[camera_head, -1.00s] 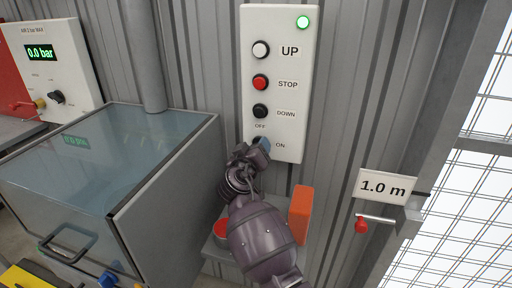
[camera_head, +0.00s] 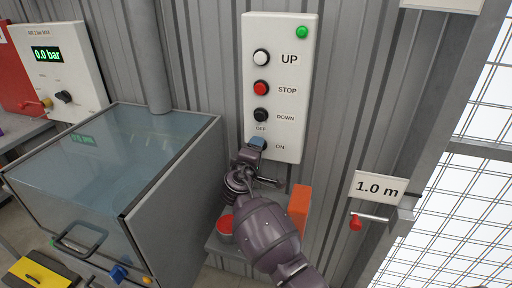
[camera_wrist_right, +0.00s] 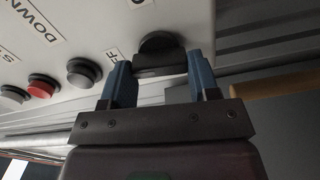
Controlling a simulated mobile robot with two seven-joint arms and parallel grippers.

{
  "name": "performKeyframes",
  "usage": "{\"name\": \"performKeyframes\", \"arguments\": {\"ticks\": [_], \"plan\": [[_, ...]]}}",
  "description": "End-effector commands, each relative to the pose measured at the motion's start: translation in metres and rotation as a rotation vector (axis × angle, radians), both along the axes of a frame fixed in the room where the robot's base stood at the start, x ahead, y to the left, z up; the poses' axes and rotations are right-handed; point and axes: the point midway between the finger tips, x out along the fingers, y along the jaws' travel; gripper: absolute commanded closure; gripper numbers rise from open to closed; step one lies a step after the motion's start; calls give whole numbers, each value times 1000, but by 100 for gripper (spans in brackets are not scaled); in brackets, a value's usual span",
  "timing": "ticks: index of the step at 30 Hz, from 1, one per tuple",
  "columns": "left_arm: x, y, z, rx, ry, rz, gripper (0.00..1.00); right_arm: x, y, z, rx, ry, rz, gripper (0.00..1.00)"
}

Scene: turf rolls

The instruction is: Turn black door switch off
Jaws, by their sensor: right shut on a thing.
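The white control panel (camera_head: 283,100) hangs on the grey ribbed wall. The black door switch (camera_wrist_right: 160,54) is a rotary knob low on the panel, between the OFF and ON labels. My right gripper (camera_head: 257,143) is at it, with the two blue fingers on either side of the knob in the right wrist view (camera_wrist_right: 160,76). It is shut on the knob. In the head view the gripper hides most of the knob. My left gripper is not in view.
Above the switch are a white UP button (camera_head: 261,57), a red STOP button (camera_head: 261,88) and a black DOWN button (camera_head: 261,115). A glass-topped box (camera_head: 110,165) stands left of my arm. An orange block (camera_head: 300,203) and a 1.0 m sign (camera_head: 379,187) are to the right.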

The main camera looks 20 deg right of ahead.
Motion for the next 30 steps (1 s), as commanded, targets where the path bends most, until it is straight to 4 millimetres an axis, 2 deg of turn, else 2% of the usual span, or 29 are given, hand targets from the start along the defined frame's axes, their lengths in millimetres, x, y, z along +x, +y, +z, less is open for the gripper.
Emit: {"name": "performKeyframes", "arguments": {"ticks": [9,26,27,30], "plan": [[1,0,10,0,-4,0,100,0,0,1,-103,66,0,68],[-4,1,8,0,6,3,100,0,0,1,-124,80,0,68],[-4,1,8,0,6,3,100,0,0,1,-124,80,0,39],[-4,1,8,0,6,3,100,0,0,0,-124,80,0,23]]}}
